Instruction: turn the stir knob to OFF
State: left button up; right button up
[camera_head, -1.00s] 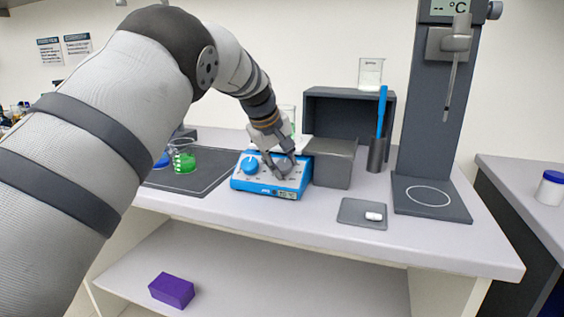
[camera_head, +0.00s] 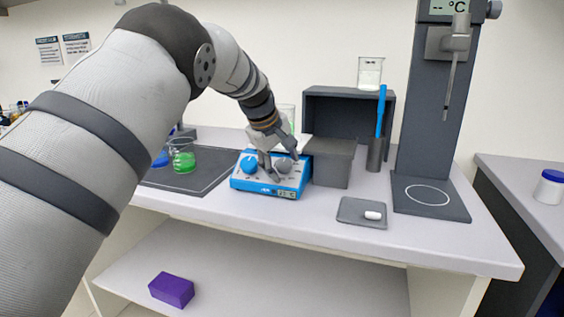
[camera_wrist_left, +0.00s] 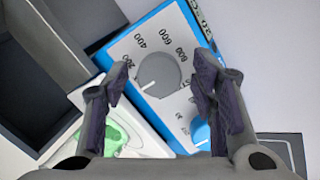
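The blue stirrer (camera_head: 240,184) stands on the bench, with a blue knob (camera_head: 250,164) at left and a grey knob (camera_head: 284,165) at right. In the left wrist view, the grey knob (camera_wrist_left: 158,75) has a dial printed 200 to 800 and a partly covered label starting "ST". Its white line points lower left, just below the 200 mark. The blue knob (camera_wrist_left: 201,132) is partly hidden by a finger. My left gripper (camera_head: 281,167) is open over the stirrer's front panel; its fingers are spread on either side of the grey knob, with visible gaps. No OFF mark is readable.
A beaker with green liquid (camera_wrist_left: 115,138) is by the stirrer's back. A grey box (camera_head: 331,166) stands close to its right. Another green beaker (camera_head: 183,161) is on the dark mat at left. A small tray (camera_head: 352,217) lies at right front.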

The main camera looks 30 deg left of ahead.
pick_arm(q)
jog(key=v, duration=1.2)
